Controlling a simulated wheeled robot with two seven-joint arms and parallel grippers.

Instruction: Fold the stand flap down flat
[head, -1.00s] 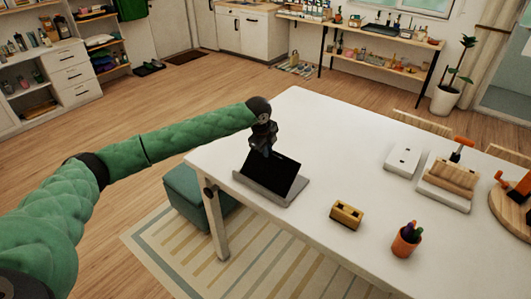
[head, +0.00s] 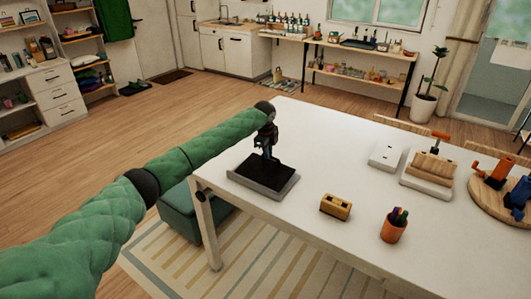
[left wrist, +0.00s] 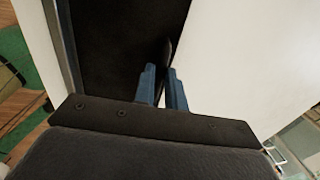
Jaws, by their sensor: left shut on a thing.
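The stand is a grey base (head: 284,192) near the left end of the white table. Its black flap (head: 255,173) lies low, flat or nearly flat over the base; a small remaining tilt is hard to tell. My left gripper (head: 270,157) reaches down at the flap's far edge. In the left wrist view the flap (left wrist: 115,45) is a large dark panel. There the blue fingers of my left gripper (left wrist: 166,78) are closed together on the flap's edge. My right gripper does not show.
On the white table (head: 310,145) stand a yellow-brown block (head: 336,206), an orange pen cup (head: 395,227), a white box (head: 385,157), a press-like item (head: 430,170) and a round board (head: 487,205). A green stool (head: 180,210) is below the left edge.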

